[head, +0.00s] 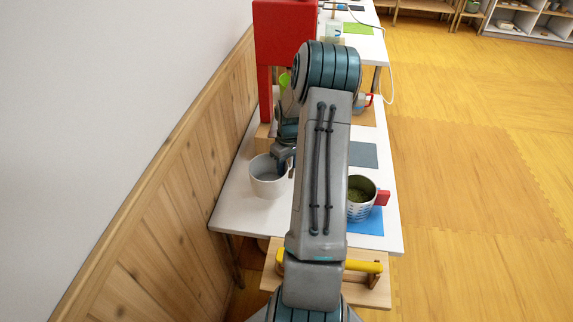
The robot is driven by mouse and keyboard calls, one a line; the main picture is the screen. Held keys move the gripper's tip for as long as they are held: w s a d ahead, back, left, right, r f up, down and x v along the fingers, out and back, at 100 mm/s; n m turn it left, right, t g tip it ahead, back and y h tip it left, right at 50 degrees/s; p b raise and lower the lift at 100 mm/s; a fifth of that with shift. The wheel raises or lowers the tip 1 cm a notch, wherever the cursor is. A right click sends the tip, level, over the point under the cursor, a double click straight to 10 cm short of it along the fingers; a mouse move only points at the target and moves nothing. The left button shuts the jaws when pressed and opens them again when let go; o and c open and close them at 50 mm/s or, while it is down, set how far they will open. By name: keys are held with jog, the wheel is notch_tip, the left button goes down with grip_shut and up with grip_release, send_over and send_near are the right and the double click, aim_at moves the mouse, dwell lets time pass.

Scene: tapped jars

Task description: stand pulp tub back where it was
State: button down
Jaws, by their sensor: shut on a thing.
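A light grey, round, open tub (267,182), which I take to be the pulp tub, is upright at the left side of the white table (235,202). My gripper (286,162) is at the tub's right rim and is shut on it. My forearm hides part of the gripper and the table behind it. I cannot tell whether the tub's base touches the table.
A tall red stand (284,30) rises behind the tub. A striped cup with green contents (359,208) and a red handle stands on a blue mat (371,224) at right. A grey mat (363,155) lies bare. A wooden wall (170,185) runs along the left.

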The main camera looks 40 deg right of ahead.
jog(key=shift+f+b, duration=1.75)
jog(key=shift+f, duration=1.1)
jog(key=shift+f+b, duration=0.35)
jog(key=shift+f, duration=0.25)
jog(key=c, duration=0.7)
grip_release()
jog(key=shift+r, duration=0.1)
jog(key=shift+d+r+p, duration=0.1)
jog(key=shift+r+p, duration=2.6)
jog(key=shift+r, duration=1.2)
